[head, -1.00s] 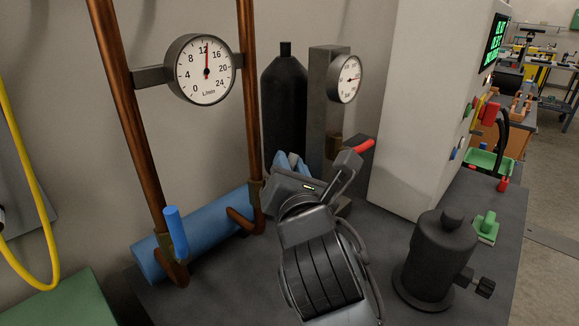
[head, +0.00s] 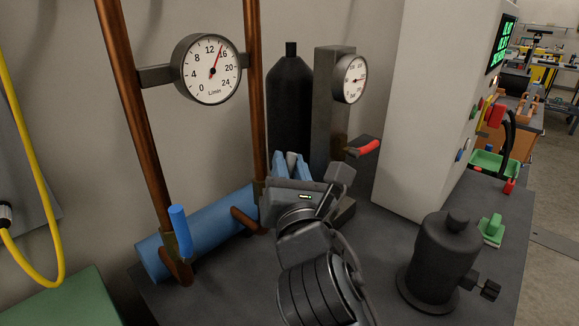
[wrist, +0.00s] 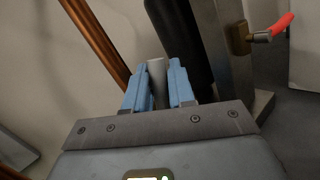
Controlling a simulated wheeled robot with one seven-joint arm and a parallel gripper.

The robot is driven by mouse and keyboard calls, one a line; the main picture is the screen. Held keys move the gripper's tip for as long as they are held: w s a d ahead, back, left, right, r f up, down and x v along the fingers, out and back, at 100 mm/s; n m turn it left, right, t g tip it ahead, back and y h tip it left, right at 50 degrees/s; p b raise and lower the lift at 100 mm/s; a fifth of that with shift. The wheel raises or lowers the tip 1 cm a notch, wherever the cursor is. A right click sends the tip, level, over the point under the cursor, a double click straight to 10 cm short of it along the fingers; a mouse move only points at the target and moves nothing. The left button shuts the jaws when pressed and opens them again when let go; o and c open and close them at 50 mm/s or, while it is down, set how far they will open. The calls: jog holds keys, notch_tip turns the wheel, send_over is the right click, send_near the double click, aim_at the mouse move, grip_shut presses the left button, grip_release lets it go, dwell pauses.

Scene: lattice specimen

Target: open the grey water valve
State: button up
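The grey valve handle (wrist: 157,83) stands as a rounded lever between my blue fingers in the wrist view. My gripper (wrist: 158,88) is closed around it, one finger against each side. In the head view my gripper (head: 291,165) is at the foot of the right copper pipe (head: 254,110), and the fingers and wrist hide most of the handle and its valve body. The round flow gauge (head: 207,69), marked L/min, has its red needle between 12 and 16, nearer 16.
A blue-handled valve (head: 179,231) sits on the left copper pipe (head: 135,120). A dark cylinder (head: 290,105) and a grey post with a red lever (head: 369,147) stand close behind my gripper. A dark pump-like body (head: 438,262) stands on the right.

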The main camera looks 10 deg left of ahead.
jog(key=o, duration=0.3)
jog(key=shift+a, duration=0.1)
dwell(0.4)
